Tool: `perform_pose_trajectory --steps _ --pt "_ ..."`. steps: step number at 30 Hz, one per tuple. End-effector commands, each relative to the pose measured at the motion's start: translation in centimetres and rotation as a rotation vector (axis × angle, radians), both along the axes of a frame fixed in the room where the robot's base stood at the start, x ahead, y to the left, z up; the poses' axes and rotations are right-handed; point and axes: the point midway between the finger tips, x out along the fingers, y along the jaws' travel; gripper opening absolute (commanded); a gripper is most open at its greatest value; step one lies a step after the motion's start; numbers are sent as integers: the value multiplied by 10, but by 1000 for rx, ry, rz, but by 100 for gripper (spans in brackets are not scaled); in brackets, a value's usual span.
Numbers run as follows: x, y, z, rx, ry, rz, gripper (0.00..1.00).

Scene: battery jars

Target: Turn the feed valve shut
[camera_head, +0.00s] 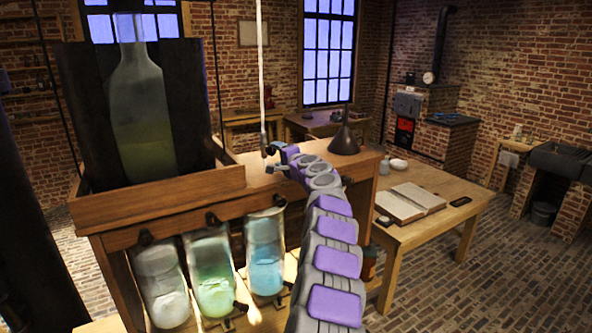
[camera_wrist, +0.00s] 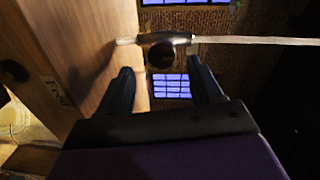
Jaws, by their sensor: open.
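The feed valve (camera_head: 264,138) shows in the head view as a small fitting at the lower end of a pale hanging tube. In the wrist view the valve (camera_wrist: 166,38) is a metallic fitting on the tube, with a dark rounded part below it. My gripper (camera_head: 272,158) is at the valve in the head view, small and partly hidden. In the wrist view my gripper (camera_wrist: 160,66) is open, one finger on each side, with the valve just beyond the fingertips and roughly between them. Nothing is held. I cannot tell whether a fingertip touches it.
A wooden bench (camera_head: 160,208) carries a large bottle (camera_head: 142,105) at left, with glass jars, including a blue one (camera_head: 265,250), below. A dark funnel (camera_head: 345,140) stands on its right end. A table with an open book (camera_head: 410,202) is farther right.

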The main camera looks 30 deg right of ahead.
Motion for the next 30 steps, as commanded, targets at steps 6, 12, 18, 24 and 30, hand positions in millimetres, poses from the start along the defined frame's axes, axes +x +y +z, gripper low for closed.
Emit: perform_pose_trajectory --steps 6,12,18,24,30 --pt "-19 0 2 3 -1 3 65" --pt "-36 -2 3 4 -1 0 65" --pt "-54 -1 4 4 -2 2 65" --pt "-73 -4 5 4 -1 1 65" --pt "-90 -5 6 4 0 1 65"
